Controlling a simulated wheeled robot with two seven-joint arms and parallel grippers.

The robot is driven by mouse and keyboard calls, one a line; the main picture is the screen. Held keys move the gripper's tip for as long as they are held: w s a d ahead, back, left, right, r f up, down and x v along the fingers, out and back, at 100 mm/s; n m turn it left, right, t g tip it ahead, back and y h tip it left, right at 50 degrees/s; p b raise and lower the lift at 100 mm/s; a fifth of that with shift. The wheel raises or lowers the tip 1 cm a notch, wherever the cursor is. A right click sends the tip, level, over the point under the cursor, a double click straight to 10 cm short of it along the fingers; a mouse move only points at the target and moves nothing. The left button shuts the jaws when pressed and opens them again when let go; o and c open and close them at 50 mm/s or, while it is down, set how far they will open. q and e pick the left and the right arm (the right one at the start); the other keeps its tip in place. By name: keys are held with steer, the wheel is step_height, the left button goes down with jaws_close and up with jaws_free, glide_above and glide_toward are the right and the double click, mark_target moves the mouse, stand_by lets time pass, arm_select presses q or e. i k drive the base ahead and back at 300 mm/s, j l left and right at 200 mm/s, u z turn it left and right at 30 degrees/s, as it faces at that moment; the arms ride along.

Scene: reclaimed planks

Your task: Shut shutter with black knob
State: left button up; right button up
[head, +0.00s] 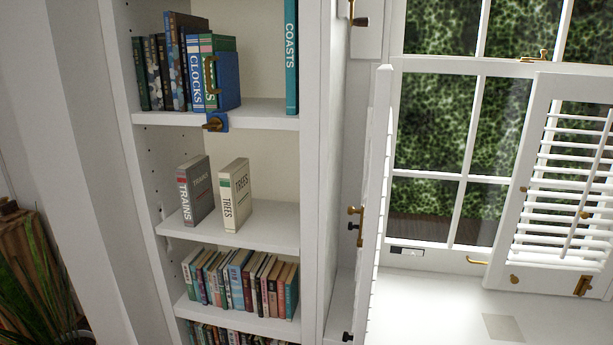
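A white louvred shutter (379,200) stands swung out at the left side of the window, seen almost edge-on. A small black knob (347,337) shows low at its left side, near the bottom edge of the picture. Brass and dark fittings (356,225) show higher on that side. A second white louvred shutter (530,190) is at the right of the window, angled open, with a brass knob (514,279) at its lower left; no black knob can be made out on it. Neither of my grippers is in view.
The window (433,130) between the shutters shows green foliage. A pale sill (440,310) lies below it, with a flat grey patch (502,327). A white bookcase (312,180) with several books stands left of the window. A plant (40,285) is at the far left.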

mark_target(381, 128)
steer(key=i+j+z, duration=0.2)
steer(key=z, duration=0.15)
steer(key=i+j+z, duration=0.2)
steer(key=z, duration=0.15)
steer(key=i+j+z, duration=0.15)
steer(key=j+z, duration=0.25)
